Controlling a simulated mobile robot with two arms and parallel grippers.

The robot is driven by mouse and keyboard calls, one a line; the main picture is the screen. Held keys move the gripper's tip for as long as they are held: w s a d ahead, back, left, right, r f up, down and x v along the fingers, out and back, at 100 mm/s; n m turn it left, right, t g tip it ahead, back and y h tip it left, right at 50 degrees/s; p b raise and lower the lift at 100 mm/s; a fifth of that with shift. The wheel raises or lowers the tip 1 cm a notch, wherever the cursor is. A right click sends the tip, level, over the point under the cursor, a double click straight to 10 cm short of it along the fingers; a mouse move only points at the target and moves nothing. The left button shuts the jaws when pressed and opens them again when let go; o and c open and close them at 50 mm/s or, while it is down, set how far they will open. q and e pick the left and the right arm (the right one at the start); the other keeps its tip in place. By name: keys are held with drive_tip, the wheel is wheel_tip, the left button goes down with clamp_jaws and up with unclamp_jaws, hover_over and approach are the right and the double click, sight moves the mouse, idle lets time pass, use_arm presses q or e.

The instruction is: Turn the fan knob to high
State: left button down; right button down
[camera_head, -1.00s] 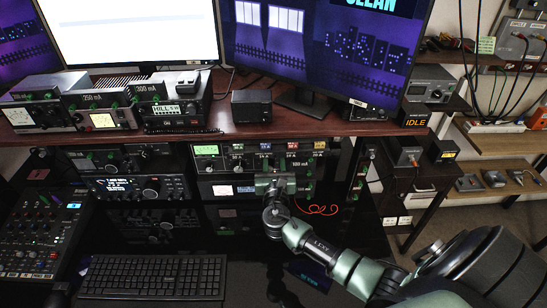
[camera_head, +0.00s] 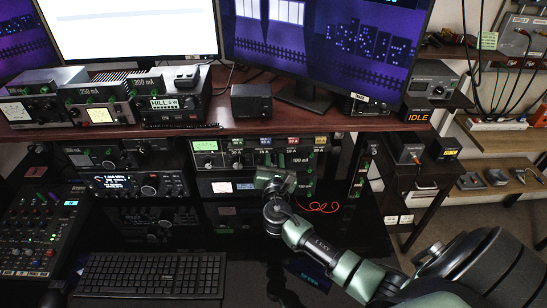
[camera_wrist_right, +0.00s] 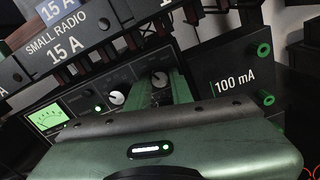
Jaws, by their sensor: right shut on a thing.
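The knob shows between the two green fingers in the right wrist view. No label on it can be read, so I cannot tell its setting or confirm that it is the fan knob. A second knob (camera_wrist_right: 117,98) with a light top sits free to its left, beside a green-lit meter (camera_wrist_right: 50,117). In the head view my right gripper (camera_head: 277,178) hides part of the lower unit. My left gripper is not in view.
Fuse-type modules marked 15 A (camera_wrist_right: 65,50) sit just above the gripper. The wooden shelf (camera_head: 300,122) is above the units. A keyboard (camera_head: 152,276) and a mixer (camera_head: 40,235) are at the left. A red wire (camera_head: 318,207) hangs right of the gripper.

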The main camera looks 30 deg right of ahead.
drive_tip(key=m, duration=0.1)
drive_tip(key=m+b, duration=0.2)
drive_tip(key=shift+f+m, duration=0.25)
drive_tip(key=shift+m, duration=0.15)
drive_tip(key=m+b, duration=0.3)
drive_tip(key=shift+m, duration=0.3)
drive_tip(key=m+b, duration=0.2)
drive_tip(key=m, duration=0.1)
drive_tip(key=shift+r, duration=0.1)
drive_tip(key=shift+r+m+b, duration=0.1)
drive_tip(key=shift+m+b, duration=0.45)
drive_tip(key=shift+m, duration=0.75)
drive_tip(key=c, duration=1.5)
unclamp_jaws()
